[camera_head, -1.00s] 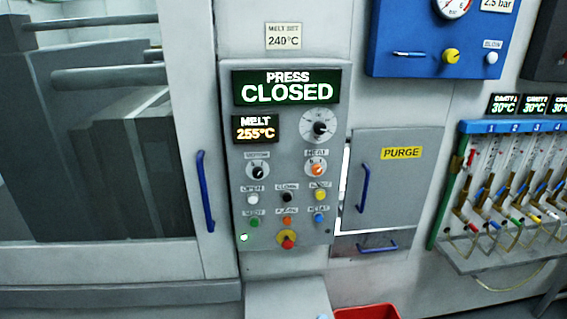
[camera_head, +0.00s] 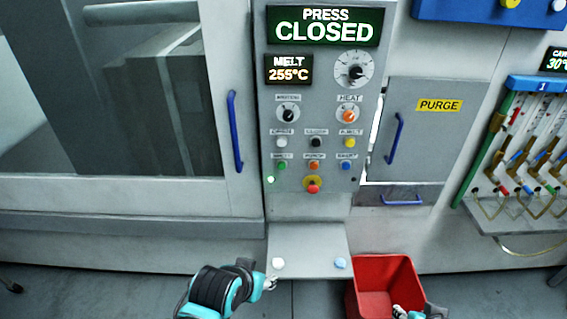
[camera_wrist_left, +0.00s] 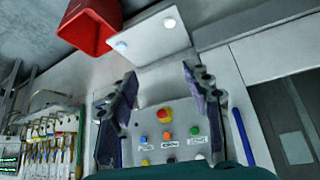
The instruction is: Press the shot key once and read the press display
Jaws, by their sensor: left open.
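The press display (camera_head: 325,26) on the grey control panel reads "PRESS CLOSED" in the head view. Under it the melt display (camera_head: 288,69) reads 255°C. A green key (camera_head: 282,166) is at the left of the lower key row; its label is too blurred to read surely. An orange key (camera_head: 314,166) and a blue key (camera_head: 346,166) are beside it. My left gripper (camera_head: 268,281) is low, below the panel and apart from the keys. In the left wrist view it is open and empty (camera_wrist_left: 160,80), with the panel keys beyond its fingers. My right gripper (camera_head: 404,313) is partly in view at the bottom edge.
A red emergency button (camera_head: 313,186) sits below the keys. A grey shelf (camera_head: 310,262) with a white and a blue disc juts out under the panel. A red bin (camera_head: 383,268) stands right of it. Blue handles (camera_head: 235,130) flank the panel.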

